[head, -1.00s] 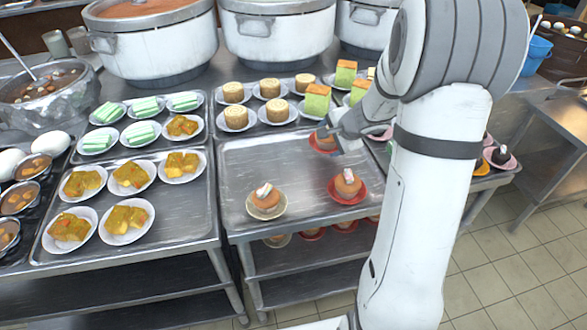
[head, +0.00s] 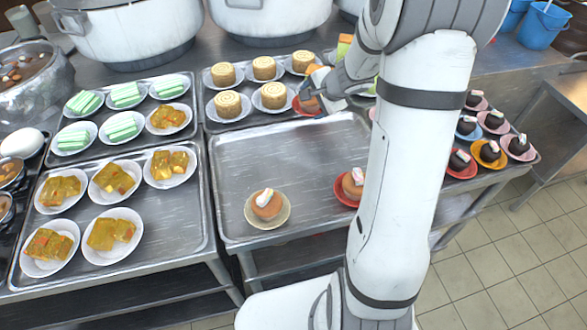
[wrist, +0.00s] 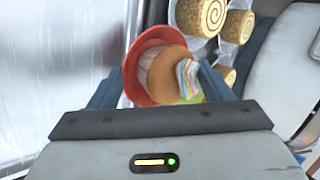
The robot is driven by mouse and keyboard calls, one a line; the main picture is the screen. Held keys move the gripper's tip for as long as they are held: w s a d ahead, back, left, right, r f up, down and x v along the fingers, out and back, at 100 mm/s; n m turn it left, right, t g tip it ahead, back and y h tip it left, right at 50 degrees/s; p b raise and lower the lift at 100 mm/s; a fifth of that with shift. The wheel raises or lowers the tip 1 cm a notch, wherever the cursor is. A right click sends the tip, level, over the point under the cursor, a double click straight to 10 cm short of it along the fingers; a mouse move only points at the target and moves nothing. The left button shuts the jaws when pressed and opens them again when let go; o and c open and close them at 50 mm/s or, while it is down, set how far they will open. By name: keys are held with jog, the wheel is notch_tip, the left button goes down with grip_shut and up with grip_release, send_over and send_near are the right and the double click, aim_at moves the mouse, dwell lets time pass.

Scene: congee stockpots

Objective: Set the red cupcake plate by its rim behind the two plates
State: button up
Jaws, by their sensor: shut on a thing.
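My gripper (head: 320,98) is shut on a red plate (wrist: 133,72) bearing a brown cupcake (wrist: 165,70) with a pale striped topping. In the head view the held red plate (head: 298,108) is partly hidden by my gripper, around the back edge of the half-empty tray (head: 232,180). I cannot tell whether it touches anything. Two cupcake plates stand toward that tray's front: a cream plate (head: 250,216) at left and a red plate (head: 341,196) at right, the latter partly behind my arm.
Swiss roll plates (head: 227,104) crowd the tray just behind and left of my gripper. Trays of green and yellow cakes (head: 115,178) lie left. Dark cakes on coloured plates (head: 488,150) stand right. Large pots (head: 130,35) line the back. The half-empty tray's middle is clear.

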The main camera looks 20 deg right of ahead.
jog(key=shift+a+r+n, duration=0.15)
jog(key=shift+n, duration=0.15)
jog(key=a+r+n+y+b, duration=0.1)
jog(key=s+a+n+g+y+b, duration=0.1)
jog(key=n, duration=0.1)
jog(key=s+a+r+n+g+y+b, duration=0.1)
jog(key=shift+s+a+r+n, duration=0.2)
jog(key=shift+a+r+n, duration=0.05)
jog(key=shift+r+n, duration=0.1)
jog(key=s+n+b, duration=0.1)
jog(key=s, duration=0.1)
jog(key=s+a+r+n+g+y, duration=0.1)
jog(key=n, duration=0.1)
jog(key=s+n+g+b, duration=0.1)
jog(key=s, duration=0.1)
jog(key=shift+s+a+r+y+b, duration=0.2)
jog(key=shift+s+r+y+b, duration=0.1)
jog(key=shift+s+r+y, duration=0.1)
jog(key=shift+n+g, duration=0.25)
jog(key=shift+g, duration=0.15)
notch_tip(320, 180, down, 5)
jog(key=shift+s+f+b, duration=0.1)
jog(key=shift+f+b, duration=0.05)
jog(key=shift+b, duration=0.15)
send_over(303, 153)
jog(key=shift+f, duration=2.15)
jog(key=o, duration=0.7)
jog(key=shift+b, duration=0.3)
jog(key=shift+o, duration=0.3)
